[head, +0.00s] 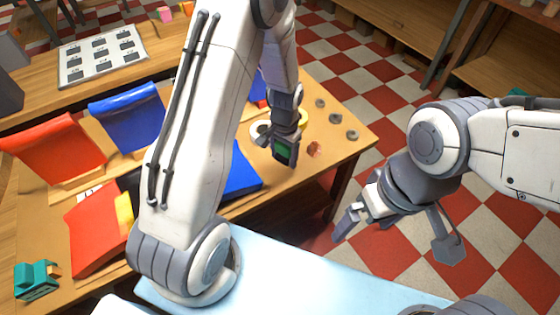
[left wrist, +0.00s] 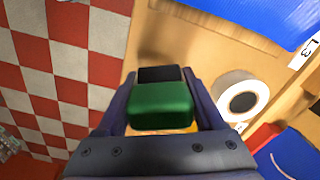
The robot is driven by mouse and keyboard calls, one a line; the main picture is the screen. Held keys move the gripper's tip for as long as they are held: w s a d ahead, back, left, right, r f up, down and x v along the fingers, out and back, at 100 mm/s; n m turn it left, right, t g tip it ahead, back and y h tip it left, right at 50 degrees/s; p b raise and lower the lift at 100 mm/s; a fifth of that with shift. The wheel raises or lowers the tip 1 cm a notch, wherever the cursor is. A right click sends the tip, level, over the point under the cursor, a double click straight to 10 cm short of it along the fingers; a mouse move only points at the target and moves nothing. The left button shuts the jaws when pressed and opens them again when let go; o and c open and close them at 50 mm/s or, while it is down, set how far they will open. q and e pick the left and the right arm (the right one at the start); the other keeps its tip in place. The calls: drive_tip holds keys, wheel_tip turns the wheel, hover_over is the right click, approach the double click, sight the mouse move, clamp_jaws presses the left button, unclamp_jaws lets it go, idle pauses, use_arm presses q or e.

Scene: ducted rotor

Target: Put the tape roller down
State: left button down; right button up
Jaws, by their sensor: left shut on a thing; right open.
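The tape roller, a green block with a dark end (left wrist: 160,104), is between the fingers of my left gripper (left wrist: 165,88) in the left wrist view. My left gripper (head: 285,148) is shut on it. In the head view the green and dark piece (head: 284,151) is above the right part of the wooden table, near its front edge. Whether it touches the table I cannot tell. My right gripper (head: 352,217) is open and empty, out over the floor to the right of the table.
A white ring-shaped roll (left wrist: 241,97) lies on the table beside my left gripper. Several grey discs (head: 336,118) and a small reddish piece (head: 314,149) lie at the table's right end. Blue bins (head: 128,117) and red bins (head: 52,150) stand left. A teal object (head: 37,281) sits front left.

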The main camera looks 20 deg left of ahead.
use_arm(q)
drive_tip(key=shift+w+a+f, duration=0.3)
drive_tip(key=shift+a+f, duration=0.15)
drive_tip(key=shift+a, duration=0.25)
drive_tip(key=shift+f, duration=2.05)
drive_tip(key=shift+f, duration=0.1)
unclamp_jaws()
wheel_tip(320, 180, up, 12)
drive_tip(key=shift+r, duration=0.15)
hover_over(280, 169)
drive_tip(key=shift+f, duration=4.65)
